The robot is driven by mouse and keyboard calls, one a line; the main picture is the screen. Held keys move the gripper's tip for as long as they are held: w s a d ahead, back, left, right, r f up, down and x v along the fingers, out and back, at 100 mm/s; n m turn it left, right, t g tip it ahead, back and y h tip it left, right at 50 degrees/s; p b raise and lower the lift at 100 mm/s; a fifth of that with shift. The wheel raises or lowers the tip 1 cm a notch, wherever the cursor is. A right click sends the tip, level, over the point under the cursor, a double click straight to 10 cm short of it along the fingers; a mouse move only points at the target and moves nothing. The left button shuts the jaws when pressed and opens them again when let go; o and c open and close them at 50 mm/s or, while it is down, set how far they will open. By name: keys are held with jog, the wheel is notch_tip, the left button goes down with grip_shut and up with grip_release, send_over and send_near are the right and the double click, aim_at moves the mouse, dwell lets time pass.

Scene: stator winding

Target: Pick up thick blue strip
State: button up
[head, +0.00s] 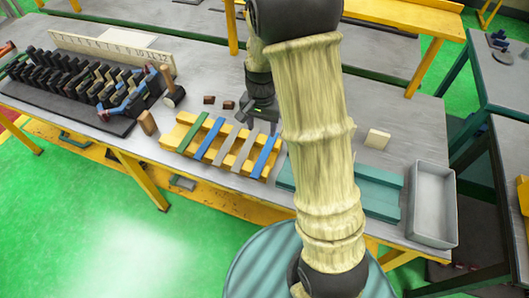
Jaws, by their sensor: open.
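A yellow wooden rack (171,141) stands on the grey table. Several strips lie side by side across it: a green strip (193,132), a blue strip (209,139), a grey strip (243,149) and another blue strip (265,157) at the right end. I cannot tell surely which blue strip is thicker. My gripper (260,124) is open, pointing down behind the rack's far edge, near the far ends of the grey and right blue strips. Nothing shows between its fingers, though they are small and dark here.
A black stand with dark stator parts (75,85) fills the table's left. Two small brown blocks (218,103) lie behind the rack. A teal tray (380,190) and an empty grey bin (432,205) are at the right. My arm hides the middle.

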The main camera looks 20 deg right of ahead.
jog(key=p, duration=0.1)
send_over(263, 157)
jog(key=f, duration=0.8)
jog(key=shift+w, duration=0.3)
jog(key=f, duration=0.1)
jog(key=f+p, duration=0.2)
jog(key=shift+s+f, duration=0.3)
jog(key=shift+f, duration=0.75)
grip_shut()
